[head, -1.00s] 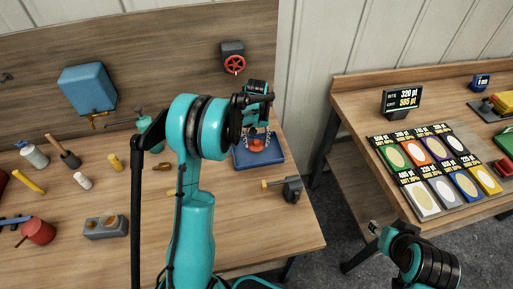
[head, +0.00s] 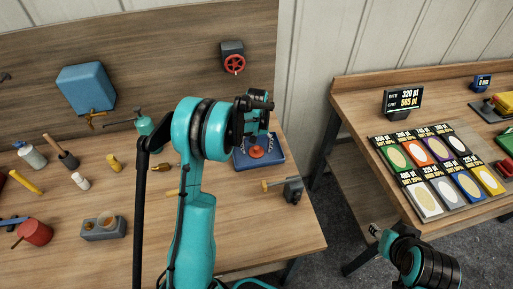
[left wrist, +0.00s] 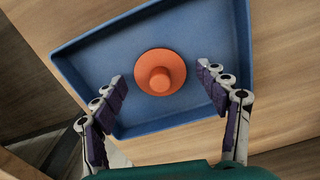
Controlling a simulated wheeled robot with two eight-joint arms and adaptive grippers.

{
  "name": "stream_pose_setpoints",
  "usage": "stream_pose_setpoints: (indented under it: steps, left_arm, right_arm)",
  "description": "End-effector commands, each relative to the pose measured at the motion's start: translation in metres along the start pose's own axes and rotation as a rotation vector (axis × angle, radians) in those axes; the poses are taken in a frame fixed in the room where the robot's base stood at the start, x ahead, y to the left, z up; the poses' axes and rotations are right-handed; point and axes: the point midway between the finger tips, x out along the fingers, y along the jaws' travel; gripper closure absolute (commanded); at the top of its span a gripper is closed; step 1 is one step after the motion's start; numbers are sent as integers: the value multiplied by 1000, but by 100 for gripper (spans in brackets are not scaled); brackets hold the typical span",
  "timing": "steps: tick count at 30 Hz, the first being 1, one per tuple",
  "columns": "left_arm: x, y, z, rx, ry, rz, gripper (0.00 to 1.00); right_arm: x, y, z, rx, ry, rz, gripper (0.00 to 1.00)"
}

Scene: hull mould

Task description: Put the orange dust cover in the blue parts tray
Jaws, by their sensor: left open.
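The orange dust cover (head: 257,152) is a round disc with a raised knob. It lies in the blue parts tray (head: 241,161) at the back right of the left workbench. In the left wrist view the dust cover (left wrist: 161,72) sits on the floor of the tray (left wrist: 92,57), clear of the walls. My left gripper (head: 262,143) is above the tray.
A grey clamp-like block (head: 292,190) stands just in front of the tray. A red valve wheel (head: 235,64) is on the back panel. A grey holder (head: 103,229), a red can (head: 36,232) and several small tools lie left. A second table (head: 352,112) stands right.

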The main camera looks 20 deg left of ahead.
Motion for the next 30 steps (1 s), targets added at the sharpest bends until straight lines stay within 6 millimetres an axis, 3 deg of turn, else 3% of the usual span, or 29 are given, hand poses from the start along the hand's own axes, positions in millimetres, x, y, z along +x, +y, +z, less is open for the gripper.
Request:
stream_pose_setpoints:
  steps: [5,15,23,26,30]
  left_arm:
    - [-14,0,0,0,0,0,26]
    - [-88,0,0,0,0,0,26]
    - [-121,0,0,0,0,0,26]
    - [-132,1,6,11,13,4,26]
    - [-162,3,34,62,74,23,26]
  right_arm:
    - [-6,0,-4,0,0,0,60]
    - [-21,0,-15,0,0,0,60]
    - [-26,0,-19,0,0,0,60]
    - [-26,0,-19,0,0,0,60]
    - [-26,0,-19,0,0,0,60]
